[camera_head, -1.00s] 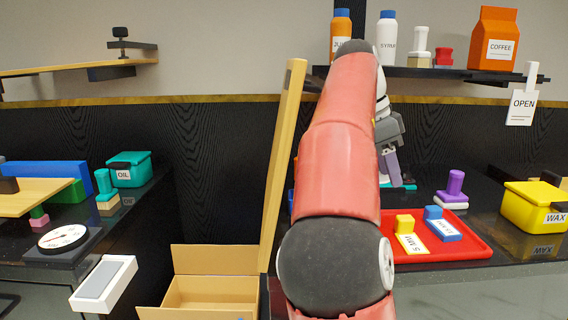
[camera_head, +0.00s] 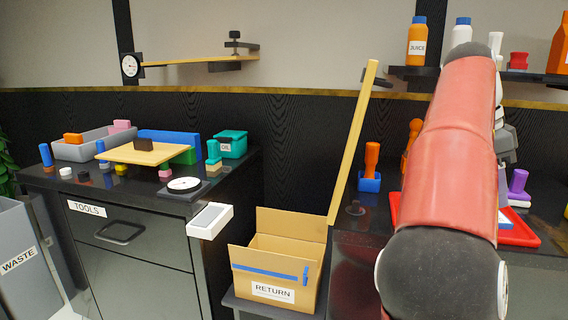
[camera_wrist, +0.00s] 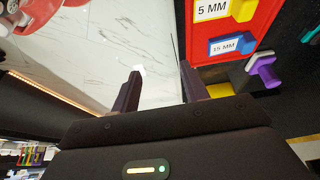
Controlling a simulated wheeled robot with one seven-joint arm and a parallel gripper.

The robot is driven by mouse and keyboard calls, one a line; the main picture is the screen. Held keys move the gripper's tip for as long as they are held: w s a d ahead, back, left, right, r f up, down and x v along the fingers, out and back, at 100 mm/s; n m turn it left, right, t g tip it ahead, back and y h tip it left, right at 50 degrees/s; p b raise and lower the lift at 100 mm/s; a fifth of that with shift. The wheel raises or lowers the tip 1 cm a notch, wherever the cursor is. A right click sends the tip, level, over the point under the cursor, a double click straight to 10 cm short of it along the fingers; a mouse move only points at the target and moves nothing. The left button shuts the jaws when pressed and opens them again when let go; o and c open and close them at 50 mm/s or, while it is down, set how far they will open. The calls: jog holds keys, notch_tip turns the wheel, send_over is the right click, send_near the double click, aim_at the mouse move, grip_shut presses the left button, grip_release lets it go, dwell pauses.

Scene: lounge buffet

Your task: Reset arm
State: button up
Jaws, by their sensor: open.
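My gripper shows in the wrist view (camera_wrist: 163,88) with its two dark fingers apart and nothing between them. A pale marbled floor lies behind the fingers. In the head view my red arm stands upright at the right, and most of the gripper is hidden behind it. The red tray (camera_head: 518,232) is partly hidden by my arm; it also shows in the wrist view (camera_wrist: 268,22), with labels reading 5 MM and 15 MM.
A cardboard RETURN box (camera_head: 250,258) stands between the counters, with a leaning wooden board (camera_head: 354,140) beside it. The left counter holds a grey bin (camera_head: 88,148), a dial (camera_head: 184,184) and a teal OIL box (camera_head: 232,144). A WASTE bin (camera_head: 22,270) stands far left.

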jog(key=s+f+n+t+y, duration=0.25)
jog(key=f+n, duration=0.35)
jog(key=f, duration=0.3)
jog(key=s+a+f+n+t, duration=0.1)
jog(key=s+a+f+n, duration=0.3)
jog(key=a, duration=0.3)
jog(key=s+a+f+n+t+y, duration=0.1)
jog(key=s+a+f+n+t, duration=0.1)
jog(key=s+a+f+n, duration=0.3)
jog(key=s+a+f+n+t, duration=0.1)
jog(key=s+a+f+n, duration=0.3)
jog(key=a, duration=0.4)
jog(key=shift+s+a+f+n+y, duration=0.4)
jog(key=shift+s+n, duration=0.1)
jog(key=shift+n, duration=0.5)
jog(key=shift+w+d, duration=0.1)
jog(key=shift+d, duration=0.05)
dwell(0.6)
